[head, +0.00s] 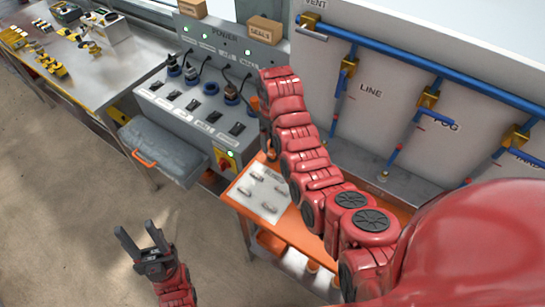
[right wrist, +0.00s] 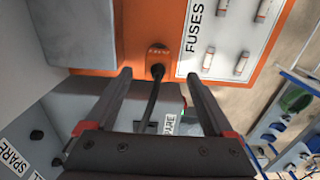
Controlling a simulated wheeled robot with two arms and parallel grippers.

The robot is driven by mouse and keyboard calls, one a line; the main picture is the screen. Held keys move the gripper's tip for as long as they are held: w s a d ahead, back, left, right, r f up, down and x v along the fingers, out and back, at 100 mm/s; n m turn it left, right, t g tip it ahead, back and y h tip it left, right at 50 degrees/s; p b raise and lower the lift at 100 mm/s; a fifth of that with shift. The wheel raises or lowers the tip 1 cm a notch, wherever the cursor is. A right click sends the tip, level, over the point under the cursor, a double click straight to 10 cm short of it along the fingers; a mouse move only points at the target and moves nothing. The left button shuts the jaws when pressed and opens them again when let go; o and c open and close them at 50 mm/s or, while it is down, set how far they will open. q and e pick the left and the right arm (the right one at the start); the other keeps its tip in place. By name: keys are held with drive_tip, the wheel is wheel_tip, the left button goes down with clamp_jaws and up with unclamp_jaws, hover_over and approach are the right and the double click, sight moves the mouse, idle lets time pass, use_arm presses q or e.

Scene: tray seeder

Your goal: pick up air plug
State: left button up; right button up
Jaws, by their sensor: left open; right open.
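A plug (right wrist: 157,47) with an orange body and a black cable (right wrist: 149,108) lies on the orange cart top, beside the white fuse board. Its small label is too blurred to read, so I cannot tell if it is the air plug. My right gripper (right wrist: 157,77) is open and empty. Its two fingers are on either side of the cable, apart from it, with the plug just beyond the tips. In the head view my red right arm largely hides this gripper. My left gripper (head: 142,240) is open and empty over the floor at lower left.
The grey power panel (head: 172,108) holds several sockets and plugs with black cables. The fuse board (head: 246,188) with several fuses lies on the orange cart (head: 282,228). A grey drawer (head: 165,150) juts out below the panel. A steel workbench (head: 95,88) stands at left. Floor at lower left is clear.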

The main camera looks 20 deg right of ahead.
drive_tip(key=shift+f, duration=0.6)
drive_tip(key=shift+p, duration=0.3)
wheel_tip(320, 180, down, 4)
drive_tip(key=shift+w+r+p, duration=0.1)
drive_tip(key=shift+r+p, duration=0.1)
drive_tip(key=shift+p, duration=1.05)
drive_tip(key=shift+f, duration=0.75)
clamp_jaws()
